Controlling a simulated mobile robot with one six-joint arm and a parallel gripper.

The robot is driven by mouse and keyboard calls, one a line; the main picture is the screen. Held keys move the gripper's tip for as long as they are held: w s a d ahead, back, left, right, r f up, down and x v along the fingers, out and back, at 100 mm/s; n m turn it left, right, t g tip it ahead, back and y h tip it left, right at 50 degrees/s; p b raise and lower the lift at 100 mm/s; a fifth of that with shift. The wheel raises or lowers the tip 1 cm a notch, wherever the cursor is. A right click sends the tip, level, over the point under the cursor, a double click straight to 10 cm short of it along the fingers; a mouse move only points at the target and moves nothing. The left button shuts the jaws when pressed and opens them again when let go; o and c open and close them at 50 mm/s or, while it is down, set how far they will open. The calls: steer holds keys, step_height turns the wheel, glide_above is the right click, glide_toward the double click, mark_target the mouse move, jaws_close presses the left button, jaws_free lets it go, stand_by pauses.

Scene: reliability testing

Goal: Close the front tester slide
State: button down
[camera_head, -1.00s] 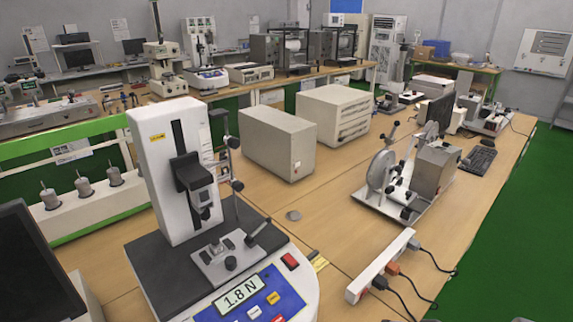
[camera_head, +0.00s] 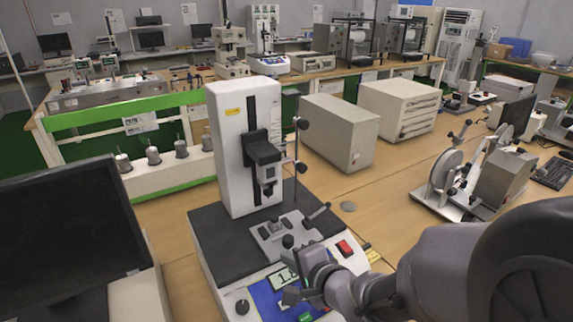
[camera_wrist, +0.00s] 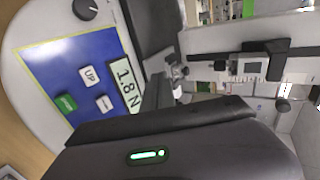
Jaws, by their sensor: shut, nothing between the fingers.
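The front tester is a white column (camera_head: 231,150) on a dark base plate with a blue control panel. A black slide (camera_head: 263,153) sits partway down the column's dark vertical rail, with a probe below it and a gap above the metal sample stage (camera_head: 272,238). My gripper (camera_head: 302,263) is shut and empty at the stage's front edge, above the panel, below and right of the slide; contact cannot be told. In the wrist view my gripper (camera_wrist: 157,95) points toward the stage, beside the display (camera_wrist: 126,80) reading 1.8 N.
A black monitor (camera_head: 75,230) stands at the left. Two beige boxes (camera_head: 340,130) (camera_head: 398,108) stand behind the tester. A wheel device (camera_head: 452,170) is at the right. A thin dark post rises at the tester's right.

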mark_target(259, 230)
steer(key=b+x, duration=0.1)
steer(key=x, duration=0.2)
steer(key=b+x, duration=0.1)
steer(key=x, duration=0.2)
steer(key=shift+s+f, duration=0.1)
steer(key=shift+f, duration=0.25)
steer(key=w+a, duration=0.1)
steer(key=w+a+b, duration=0.1)
steer(key=w, duration=0.1)
steer(key=shift+w, duration=0.1)
steer(key=shift+w+a+r, duration=0.15)
steer(key=shift+w+a, duration=0.15)
steer(key=shift+w, duration=0.05)
steer(key=shift+w+a, duration=0.15)
steer(key=shift+w, duration=0.05)
steer(key=w+a, duration=0.1)
steer(key=w+a+p, duration=0.1)
steer(key=w, duration=0.1)
steer(key=shift+s, duration=0.1)
